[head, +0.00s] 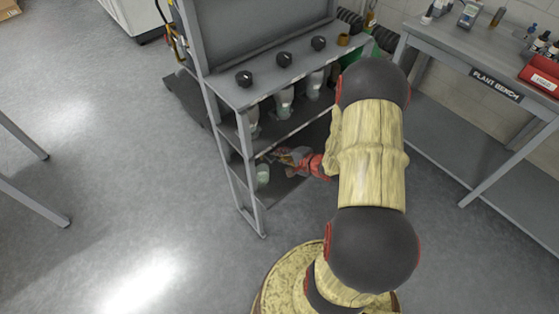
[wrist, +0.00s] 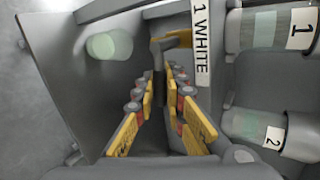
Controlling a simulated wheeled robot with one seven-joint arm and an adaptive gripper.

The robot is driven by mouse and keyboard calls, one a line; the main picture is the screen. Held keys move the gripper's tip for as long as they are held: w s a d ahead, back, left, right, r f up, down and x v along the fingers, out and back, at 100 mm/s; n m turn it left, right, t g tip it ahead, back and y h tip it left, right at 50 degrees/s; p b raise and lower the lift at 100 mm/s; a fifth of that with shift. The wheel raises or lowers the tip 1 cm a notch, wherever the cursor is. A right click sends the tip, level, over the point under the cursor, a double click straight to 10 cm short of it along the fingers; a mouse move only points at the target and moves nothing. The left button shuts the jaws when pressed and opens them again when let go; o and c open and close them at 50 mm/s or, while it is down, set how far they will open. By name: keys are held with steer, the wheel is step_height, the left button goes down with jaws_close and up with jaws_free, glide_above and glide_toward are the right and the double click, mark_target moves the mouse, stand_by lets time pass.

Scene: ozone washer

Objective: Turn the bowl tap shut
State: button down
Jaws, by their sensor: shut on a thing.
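The bowl tap shows in the wrist view as a grey lever (wrist: 160,46) with a brass-yellow part beside it, next to a white label (wrist: 201,42) reading "1 WHITE". My gripper (wrist: 160,78) is shut on the grey lever, with its yellow fingers on either side of it. In the head view my gripper (head: 290,156) reaches into the grey rack below its row of clear bowls (head: 284,102). The tap is too small to make out there. Two bowls, numbered 1 (wrist: 265,28) and 2 (wrist: 252,126), lie at the right of the wrist view.
A pale green cup (head: 262,176) stands on the rack's lower shelf, near my gripper. Black knobs (head: 283,59) line the rack's top. The plant bench (head: 450,63) stands to the right, with bottles and a red case (head: 541,76).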

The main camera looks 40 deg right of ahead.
steer(key=shift+a+n+h+b, duration=0.1)
steer(key=shift+n+h+b, duration=0.25)
steer(key=shift+b, duration=0.35)
steer(key=shift+s+r+h+b, duration=0.1)
steer(key=shift+r+h+b, duration=0.1)
steer(key=shift+h+b, duration=0.1)
steer(key=c, duration=1.8)
jaws_free()
steer(key=shift+r, duration=0.1)
steer(key=shift+p, duration=0.8)
